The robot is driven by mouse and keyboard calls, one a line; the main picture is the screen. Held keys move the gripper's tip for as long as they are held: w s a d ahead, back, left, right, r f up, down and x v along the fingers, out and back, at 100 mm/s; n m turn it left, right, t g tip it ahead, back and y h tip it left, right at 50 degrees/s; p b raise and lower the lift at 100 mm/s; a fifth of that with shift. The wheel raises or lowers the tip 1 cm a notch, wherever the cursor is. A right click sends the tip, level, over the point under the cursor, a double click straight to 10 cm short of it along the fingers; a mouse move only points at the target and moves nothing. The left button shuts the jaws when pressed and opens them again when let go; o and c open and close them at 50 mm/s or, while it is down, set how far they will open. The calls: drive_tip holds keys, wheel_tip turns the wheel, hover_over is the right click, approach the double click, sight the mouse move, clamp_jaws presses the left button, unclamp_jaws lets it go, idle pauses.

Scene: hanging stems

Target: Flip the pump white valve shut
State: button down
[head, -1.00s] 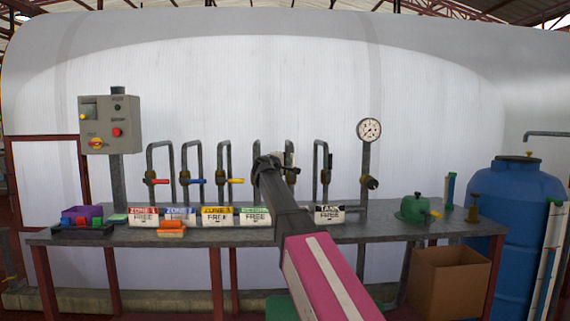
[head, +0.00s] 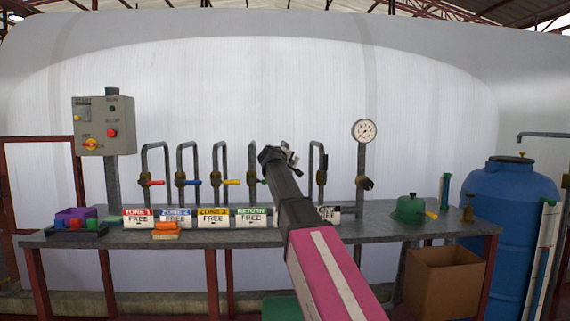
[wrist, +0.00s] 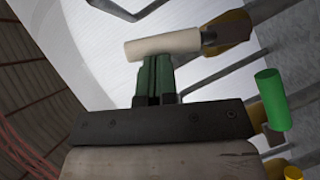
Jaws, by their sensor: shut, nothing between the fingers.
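The white valve handle (wrist: 160,46) is a pale, round bar at the top of the wrist view. It joins a brass valve body (wrist: 228,34) on a grey pipe. My gripper (wrist: 156,64) has green fingers, shut and empty. Its tips are right at the side of the white handle; they appear to touch it but do not grasp it. In the head view, my gripper (head: 291,158) is at the fifth pipe of the row. My arm and gripper hide most of that valve there.
The bench (head: 370,229) carries label plates, a gauge (head: 364,131) and a green pump (head: 411,208). A control box (head: 103,126) stands left, a blue tank (head: 512,220) right.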

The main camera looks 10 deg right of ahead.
sight(297, 162)
drive_tip(key=d+m, duration=0.1)
drive_tip(key=d+y, duration=0.1)
drive_tip(key=d+m+y, duration=0.1)
drive_tip(key=shift+s+d+f+m+g, duration=0.1)
drive_tip(key=shift+f+m+g, duration=0.2)
drive_tip(key=shift+g, duration=0.1)
drive_tip(key=d+f+m+y, duration=0.4)
drive_tip(key=d+f+y, duration=0.1)
drive_tip(key=shift+s+d+f+m+g+y, duration=0.15)
drive_tip(key=shift+f+m+g+y, duration=0.15)
drive_tip(key=shift+f+m+y, duration=0.1)
drive_tip(key=shift+f, duration=0.1)
idle(0.4)
drive_tip(key=w+d+r+v, duration=0.1)
drive_tip(key=r+v, duration=0.1)
drive_tip(key=v, duration=1.1)
drive_tip(key=shift+w+r, duration=0.2)
drive_tip(key=shift+w, duration=0.05)
drive_tip(key=shift+a, duration=0.15)
